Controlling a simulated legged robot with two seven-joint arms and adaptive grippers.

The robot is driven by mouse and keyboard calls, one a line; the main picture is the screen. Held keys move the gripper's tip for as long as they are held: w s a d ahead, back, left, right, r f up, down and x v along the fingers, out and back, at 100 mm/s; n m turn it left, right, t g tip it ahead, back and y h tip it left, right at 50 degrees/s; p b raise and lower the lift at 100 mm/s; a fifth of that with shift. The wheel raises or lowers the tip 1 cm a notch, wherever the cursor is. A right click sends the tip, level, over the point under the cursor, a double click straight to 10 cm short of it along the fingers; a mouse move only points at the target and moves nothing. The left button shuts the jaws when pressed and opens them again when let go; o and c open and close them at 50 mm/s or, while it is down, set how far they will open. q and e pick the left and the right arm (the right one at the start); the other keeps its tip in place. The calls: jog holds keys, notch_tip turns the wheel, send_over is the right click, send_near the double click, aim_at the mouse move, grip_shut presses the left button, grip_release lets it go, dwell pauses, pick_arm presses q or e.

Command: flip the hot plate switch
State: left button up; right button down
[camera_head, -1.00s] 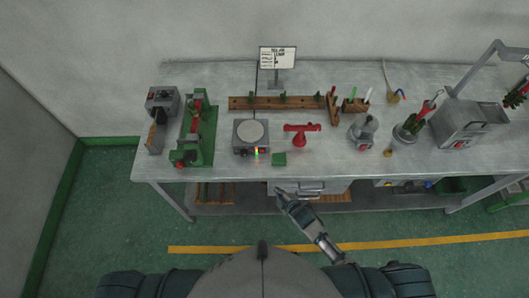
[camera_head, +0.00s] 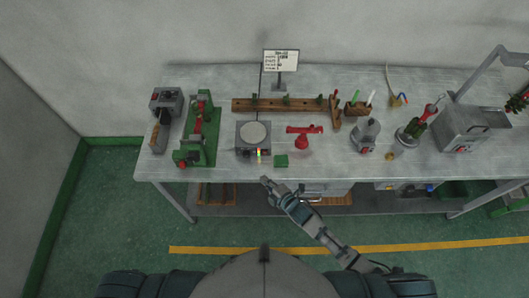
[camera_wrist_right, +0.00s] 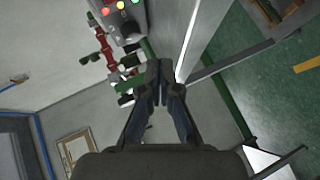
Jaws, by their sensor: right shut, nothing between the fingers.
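The hot plate (camera_head: 253,128) is a grey box with a round pale top. It stands near the front edge of the bench, left of centre. Its front carries a dark knob, small coloured lights and a red part at the right (camera_head: 267,152), probably the switch. In the right wrist view, the hot plate's front (camera_wrist_right: 122,20) shows at the top left with red, yellow and green lights. My right gripper (camera_head: 265,180) is below and in front of it, apart from it, just off the bench edge. Its fingers (camera_wrist_right: 160,68) are shut and empty. My left gripper is not in view.
A green block (camera_head: 281,161) lies right of the hot plate, with a red stand (camera_head: 302,139) behind it. A green-based tool (camera_head: 196,140) stands to the left. The bench front edge (camera_head: 225,174) is close to my gripper. A drawer unit hangs below.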

aim_at(265, 153)
jog(key=w, duration=0.2)
jog(key=w+b, duration=0.1)
jog(key=w, duration=0.1)
jog(key=w+b, duration=0.1)
jog(key=w, duration=0.1)
jog(key=shift+w+r, duration=0.3)
jog(key=shift+w, duration=0.05)
jog(key=shift+w+r+b, duration=0.15)
jog(key=shift+w+b, duration=0.15)
jog(key=shift+w, duration=0.5)
jog(key=shift+w+r, duration=0.1)
dwell(0.4)
jog(key=shift+w, duration=0.25)
jog(key=shift+w+r, duration=0.1)
jog(key=shift+w, duration=0.25)
dwell(0.6)
jog(key=shift+s, duration=0.1)
